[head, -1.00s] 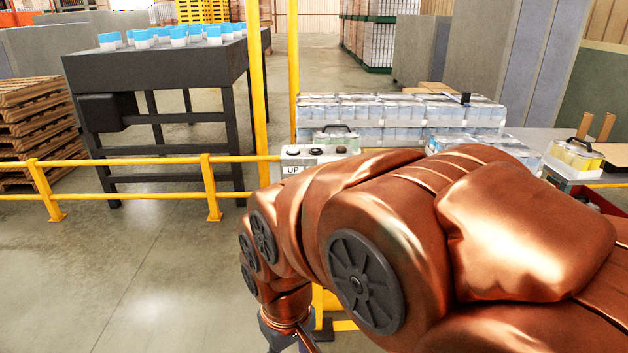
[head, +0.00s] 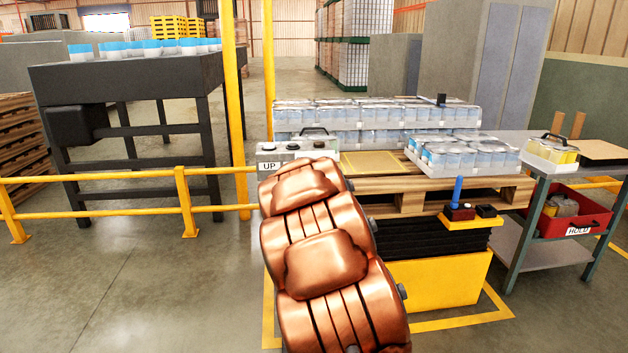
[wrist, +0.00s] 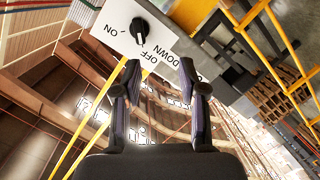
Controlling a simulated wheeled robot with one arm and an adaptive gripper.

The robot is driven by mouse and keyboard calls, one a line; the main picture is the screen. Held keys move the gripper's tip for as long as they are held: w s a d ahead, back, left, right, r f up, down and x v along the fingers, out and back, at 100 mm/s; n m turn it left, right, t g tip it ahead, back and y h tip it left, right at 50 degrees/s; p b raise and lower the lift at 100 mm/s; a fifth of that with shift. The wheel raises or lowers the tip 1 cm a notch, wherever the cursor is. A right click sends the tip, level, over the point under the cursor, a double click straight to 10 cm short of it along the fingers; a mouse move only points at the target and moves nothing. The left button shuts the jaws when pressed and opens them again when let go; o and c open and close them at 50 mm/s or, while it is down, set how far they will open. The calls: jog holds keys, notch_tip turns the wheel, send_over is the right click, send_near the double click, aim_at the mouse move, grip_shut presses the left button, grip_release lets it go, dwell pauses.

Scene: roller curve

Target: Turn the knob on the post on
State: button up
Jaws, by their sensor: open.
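The knob (wrist: 140,30) is black and sits on a white panel (wrist: 112,15) marked ON, OFF and DOWN in the wrist view. A small pale mark on it seems to face the OFF side, but it is too small to be sure. My gripper (wrist: 160,72) is open and empty, its fingertips below the knob in the picture and apart from it. In the head view, the white control box (head: 268,156) marked UP stands behind the end of my arm; the knob face and my gripper are hidden there.
A yellow guard rail (head: 120,176) runs left of the box and a yellow post (head: 232,110) rises behind it. Right of my arm stand a pallet (head: 410,190) with wrapped packs and a yellow lift base (head: 440,285). Open floor (head: 130,290) lies at left.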

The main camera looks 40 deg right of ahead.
jog(key=w+d+n+t+h, duration=0.1)
jog(key=w+d, duration=0.6)
jog(key=d, duration=0.2)
jog(key=shift+t, duration=0.4)
jog(key=shift+w, duration=0.1)
jog(key=shift+f, duration=0.1)
jog(key=shift+c, duration=0.2)
jog(key=shift+a, duration=0.1)
grip_shut()
